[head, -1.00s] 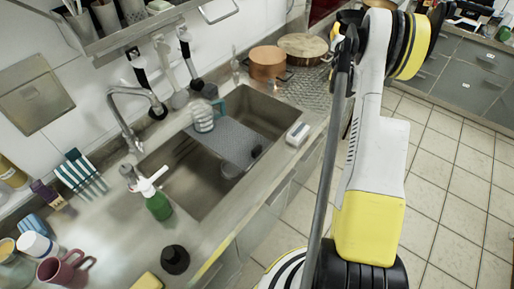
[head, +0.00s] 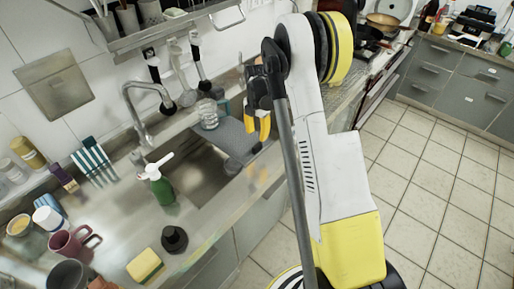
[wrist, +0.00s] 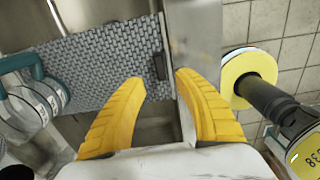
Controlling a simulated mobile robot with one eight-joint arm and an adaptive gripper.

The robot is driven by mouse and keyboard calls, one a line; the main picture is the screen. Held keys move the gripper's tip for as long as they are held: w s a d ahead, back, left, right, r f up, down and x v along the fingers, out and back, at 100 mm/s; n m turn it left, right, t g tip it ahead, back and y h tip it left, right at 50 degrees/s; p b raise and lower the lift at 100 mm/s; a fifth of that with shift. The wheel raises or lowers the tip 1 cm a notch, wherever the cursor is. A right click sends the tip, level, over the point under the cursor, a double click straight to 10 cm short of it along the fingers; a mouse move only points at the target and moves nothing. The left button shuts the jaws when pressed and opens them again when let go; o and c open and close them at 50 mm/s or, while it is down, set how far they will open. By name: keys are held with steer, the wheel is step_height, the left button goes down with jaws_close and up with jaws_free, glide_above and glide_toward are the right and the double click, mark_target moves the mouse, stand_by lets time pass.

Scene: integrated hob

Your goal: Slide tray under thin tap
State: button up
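The tray (head: 220,132) is a grey woven-textured panel lying across the sink. In the wrist view it fills the upper left (wrist: 95,70), with a dark strip (wrist: 159,65) at its right edge. The thin tap (head: 130,105) is a curved metal faucet behind the sink, left of the tray. My gripper (head: 258,122) is over the tray's right part in the head view. In the wrist view its yellow fingers (wrist: 160,80) are apart, with nothing held between them. The tray's dark edge shows just beyond the fingertips; I cannot tell whether they touch it.
A clear jar (head: 208,115) and a teal-handled item (wrist: 25,65) are at the tray's back side. A green spray bottle (head: 160,188) stands near the sink's left end. A black stopper-like object (head: 174,240) and a sponge (head: 146,265) are on the front counter.

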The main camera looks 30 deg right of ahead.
mark_target(257, 145)
step_height(257, 145, down, 7)
steer(key=shift+r+b, duration=0.1)
steer(key=shift+b, duration=0.8)
steer(key=shift+c, duration=0.4)
jaws_close()
